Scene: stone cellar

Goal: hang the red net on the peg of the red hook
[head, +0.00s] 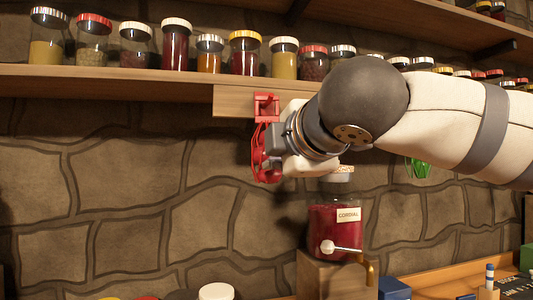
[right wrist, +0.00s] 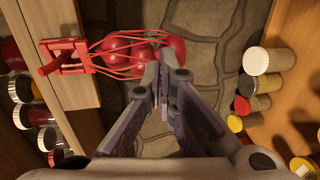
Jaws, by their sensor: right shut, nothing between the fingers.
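The red hook (head: 266,106) is fixed to the wooden block under the shelf; in the right wrist view the hook (right wrist: 68,57) shows its peg sticking out. The red net (head: 258,160), holding several round red things, hangs straight below the hook. In the right wrist view the net (right wrist: 135,48) has its strands gathered at the hook; whether its loop is around the peg I cannot make out. My right gripper (right wrist: 162,82) is shut and empty, its tips close beside the net; touching or apart is unclear. In the head view the gripper (head: 283,145) partly covers the net. My left gripper is out of view.
The wooden shelf (head: 130,84) above carries a row of jars. A red cordial jar (head: 330,225) with a tap stands on a wooden block (head: 325,278) just below my right gripper. The stone wall left of the net is clear.

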